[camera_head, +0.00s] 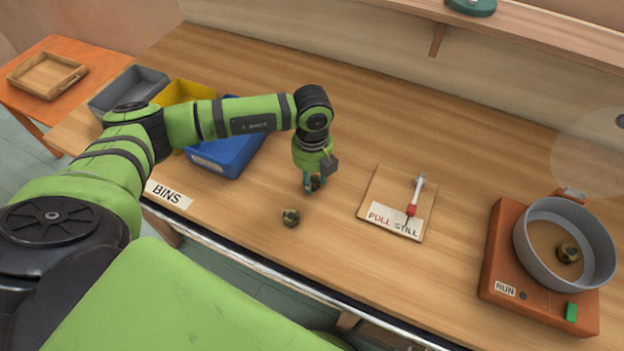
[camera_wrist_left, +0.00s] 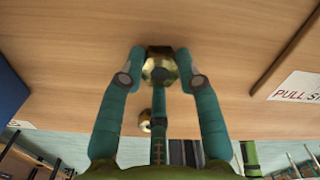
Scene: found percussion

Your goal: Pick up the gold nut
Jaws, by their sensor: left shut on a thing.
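My left gripper (camera_head: 312,185) is low over the middle of the wooden table, pointing down. In the head view the fingers mostly hide this nut. I cannot tell whether it touches the table. A second dark gold nut (camera_head: 291,217) lies apart on the table, nearer the front edge; a nut also shows small in the left wrist view (camera_wrist_left: 146,121). My right gripper is not in view.
A blue bin (camera_head: 228,158), a yellow bin (camera_head: 184,92) and a grey bin (camera_head: 130,88) stand left. A board with a red-tipped lever (camera_head: 375,196) lies right of the gripper. Farther right, a grey round pan (camera_head: 527,262) on an orange base (camera_head: 497,245) holds another nut (camera_head: 568,252).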

